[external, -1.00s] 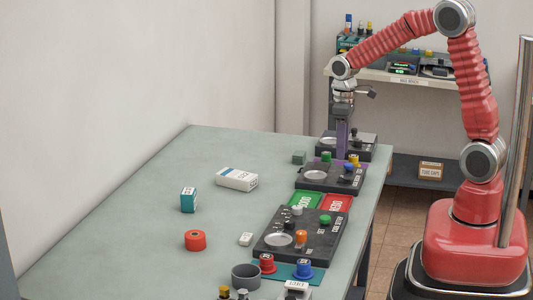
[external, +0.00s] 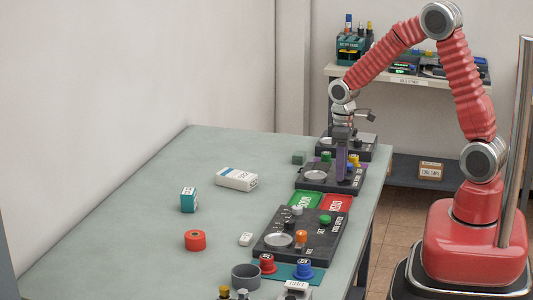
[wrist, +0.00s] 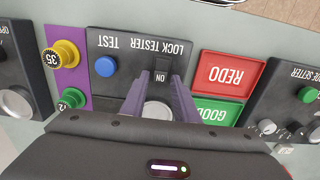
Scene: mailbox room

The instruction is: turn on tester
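The lock tester is a dark panel (external: 312,187) under my gripper, and it also shows in the wrist view (wrist: 125,55). In the wrist view it has a blue button (wrist: 105,66) by the word TEST and a black switch (wrist: 162,70) marked ON. A round pale dish (wrist: 157,110) lies partly hidden behind my gripper. My gripper (wrist: 159,84) points down with its two purple fingers apart, one on each side of the ON switch. I cannot tell whether they touch it. In the external view my gripper (external: 341,176) is low over the panel.
A green GOOD tray (external: 304,200) and a red REDO tray (external: 337,203) lie beside the tester. Another dark panel (external: 265,249) is nearer the camera. In the wrist view, a yellow knob (wrist: 66,53) and a green knob (wrist: 72,99) stand close by. The table's left side is mostly open.

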